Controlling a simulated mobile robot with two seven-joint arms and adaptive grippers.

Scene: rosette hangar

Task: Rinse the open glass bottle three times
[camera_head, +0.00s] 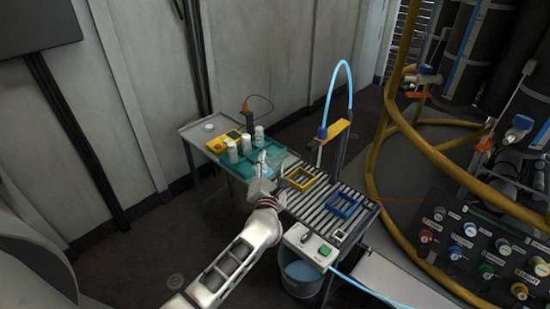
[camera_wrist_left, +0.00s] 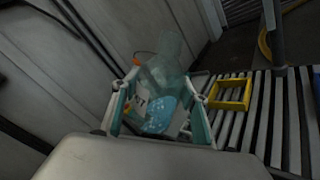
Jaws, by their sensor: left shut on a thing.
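My left gripper (camera_head: 264,172) is shut on a clear, pale teal glass bottle (camera_wrist_left: 172,55). In the left wrist view the bottle stands between the two teal-padded fingers (camera_wrist_left: 160,104), its narrower end pointing up and away. A light-blue speckled patch shows low on it; I cannot tell whether this is liquid or a marking. In the head view the gripper and bottle are at the right end of a teal tray (camera_head: 238,167), and the bottle is small and partly hidden. I cannot tell whether it touches the tray. My right gripper is not in view.
A yellow spout with a blue hose (camera_head: 328,102) stands over a roller bench (camera_head: 318,200). Yellow (camera_head: 314,181) and blue (camera_head: 354,209) square frames lie on the rollers. Several white containers (camera_head: 233,152) stand on the tray. A bucket (camera_head: 301,284) sits below a switch box (camera_head: 310,244).

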